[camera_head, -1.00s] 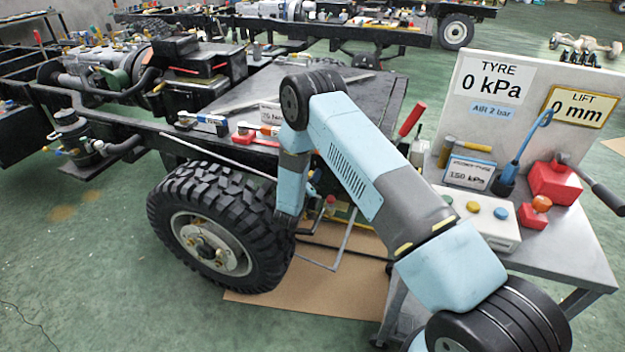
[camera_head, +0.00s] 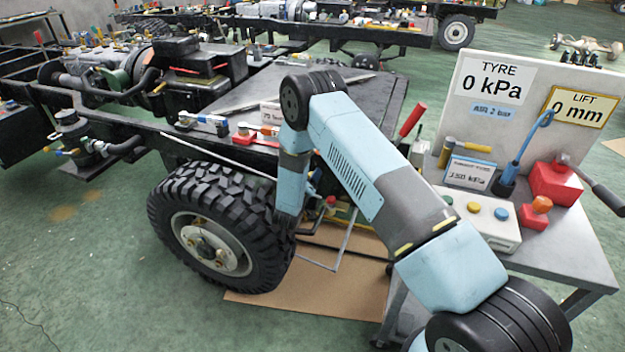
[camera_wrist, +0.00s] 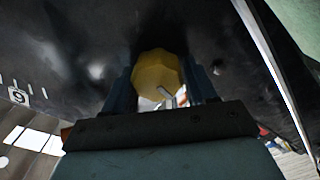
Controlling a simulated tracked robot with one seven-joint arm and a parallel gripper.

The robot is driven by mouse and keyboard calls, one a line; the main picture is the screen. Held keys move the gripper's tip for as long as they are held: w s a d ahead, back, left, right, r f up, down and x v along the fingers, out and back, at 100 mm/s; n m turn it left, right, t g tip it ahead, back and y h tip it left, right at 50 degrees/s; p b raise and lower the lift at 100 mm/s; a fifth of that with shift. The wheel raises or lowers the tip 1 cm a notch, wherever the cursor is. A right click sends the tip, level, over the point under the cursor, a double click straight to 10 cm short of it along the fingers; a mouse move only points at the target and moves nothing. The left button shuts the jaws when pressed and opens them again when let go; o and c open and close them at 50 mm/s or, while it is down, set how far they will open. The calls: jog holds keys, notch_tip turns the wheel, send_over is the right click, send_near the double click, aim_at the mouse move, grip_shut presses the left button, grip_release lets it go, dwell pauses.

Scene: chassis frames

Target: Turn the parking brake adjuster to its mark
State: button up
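In the wrist view, a yellow faceted knob (camera_wrist: 157,72), which looks like the adjuster, sits on a dark surface. A pale bar or line crosses its lower part. The two blue fingers of my gripper (camera_wrist: 162,85) stand on either side of it, very close to its edges. I cannot tell whether both fingers touch it. A dark plate with pale scale strokes and a label "9" (camera_wrist: 18,95) shows at the left; the knob's mark is not clear. In the head view my arm reaches down behind the wheel (camera_head: 215,240), and my gripper is hidden there.
The truck chassis (camera_head: 150,130) is close to the arm on the left. A bench (camera_head: 575,255) with a button box (camera_head: 475,220), a red lever unit (camera_head: 555,183) and display boards (camera_head: 495,80) stands at the right. Green floor is open at the front left.

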jog(key=o, duration=0.3)
jog(key=shift+o, duration=0.2)
jog(key=shift+s, duration=0.2)
jog(key=v, duration=1.3)
jog(key=shift+s+a, duration=0.15)
jog(key=shift+s, duration=0.1)
